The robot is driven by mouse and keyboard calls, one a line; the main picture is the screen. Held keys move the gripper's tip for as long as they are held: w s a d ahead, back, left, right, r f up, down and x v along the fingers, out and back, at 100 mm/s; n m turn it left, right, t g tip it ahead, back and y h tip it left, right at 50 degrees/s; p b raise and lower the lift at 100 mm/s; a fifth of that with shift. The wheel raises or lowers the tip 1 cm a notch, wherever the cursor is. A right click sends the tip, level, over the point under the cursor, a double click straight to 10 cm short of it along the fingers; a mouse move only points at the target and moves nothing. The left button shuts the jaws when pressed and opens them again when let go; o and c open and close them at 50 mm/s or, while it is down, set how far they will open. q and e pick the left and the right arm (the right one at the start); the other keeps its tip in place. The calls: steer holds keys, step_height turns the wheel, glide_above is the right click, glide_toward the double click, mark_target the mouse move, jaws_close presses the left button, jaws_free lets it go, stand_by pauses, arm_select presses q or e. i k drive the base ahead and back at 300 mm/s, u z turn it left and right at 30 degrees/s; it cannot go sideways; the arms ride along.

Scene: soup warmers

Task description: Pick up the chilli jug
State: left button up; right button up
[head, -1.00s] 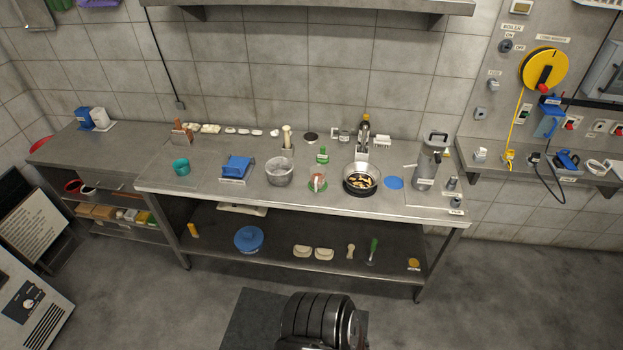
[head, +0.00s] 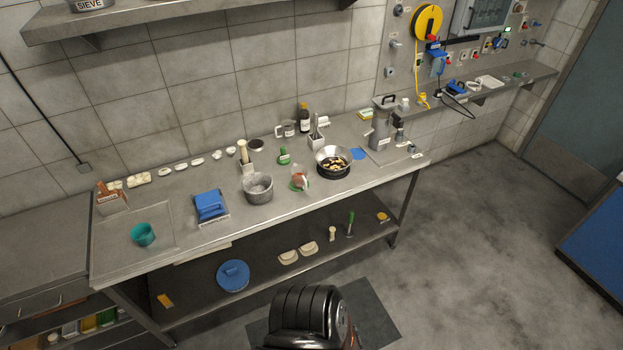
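A small clear jug with reddish contents (head: 301,180) stands on a green round mat on the steel worktop, between the grey pot and the black pan. It looks like the chilli jug, but I cannot read a label on it. Its handle is too small to make out clearly. Neither of my grippers is in view.
The steel worktop (head: 190,246) also holds a grey pot (head: 258,188), a pan with yellowish pieces (head: 333,163), a green-labelled item (head: 284,157) and a grey dispenser (head: 380,124). A lower shelf (head: 205,305) runs beneath. Floor at right is clear.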

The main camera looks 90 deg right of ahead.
mark_target(299, 173)
steer(key=z, duration=0.75)
steer(key=i, duration=0.95)
steer(key=z, duration=1.05)
